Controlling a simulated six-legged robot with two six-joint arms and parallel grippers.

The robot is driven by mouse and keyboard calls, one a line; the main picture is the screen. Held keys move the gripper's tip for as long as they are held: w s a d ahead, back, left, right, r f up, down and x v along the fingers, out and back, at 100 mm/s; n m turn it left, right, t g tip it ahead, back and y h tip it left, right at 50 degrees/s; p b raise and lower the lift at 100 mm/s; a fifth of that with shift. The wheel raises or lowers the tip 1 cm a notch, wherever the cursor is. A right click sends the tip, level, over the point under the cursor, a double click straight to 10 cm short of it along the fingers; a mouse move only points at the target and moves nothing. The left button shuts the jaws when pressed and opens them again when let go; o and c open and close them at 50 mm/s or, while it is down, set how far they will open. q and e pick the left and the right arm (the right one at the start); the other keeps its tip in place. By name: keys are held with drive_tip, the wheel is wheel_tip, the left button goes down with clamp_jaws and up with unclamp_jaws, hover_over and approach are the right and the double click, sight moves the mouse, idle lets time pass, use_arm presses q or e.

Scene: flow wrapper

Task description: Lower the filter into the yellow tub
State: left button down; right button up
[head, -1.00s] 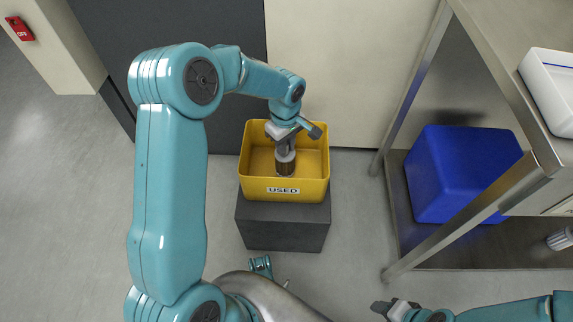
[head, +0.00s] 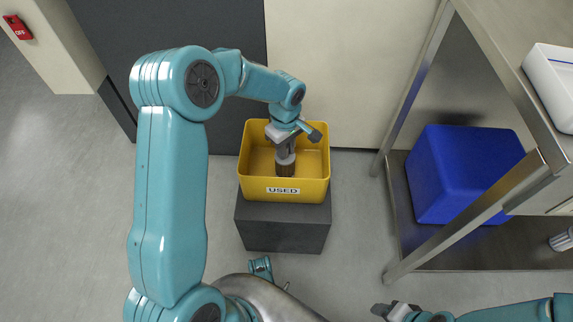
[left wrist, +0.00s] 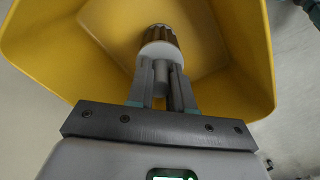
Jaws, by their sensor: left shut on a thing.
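The filter (head: 285,169) is a brown pleated cylinder with a pale end cap. My left gripper (head: 285,151) is shut on the cap end and holds it upright from above. The left wrist view shows the filter (left wrist: 160,42) beyond the fingers, with its stem between them. The yellow tub (head: 256,190), labelled USED, surrounds the filter, which appears within its walls. I cannot tell whether the filter touches the tub floor. My right gripper (head: 392,309) is at the bottom edge, far from the tub, and its jaws are unclear.
The tub stands on a dark grey block (head: 283,228). To the right is a metal table with a blue bin (head: 462,172) on its lower shelf and a white tray (head: 552,85) on top. A red OFF switch (head: 18,27) is at the top left. Floor left of the block is clear.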

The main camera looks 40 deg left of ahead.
use_arm(q)
drive_tip(key=c, duration=0.9)
unclamp_jaws()
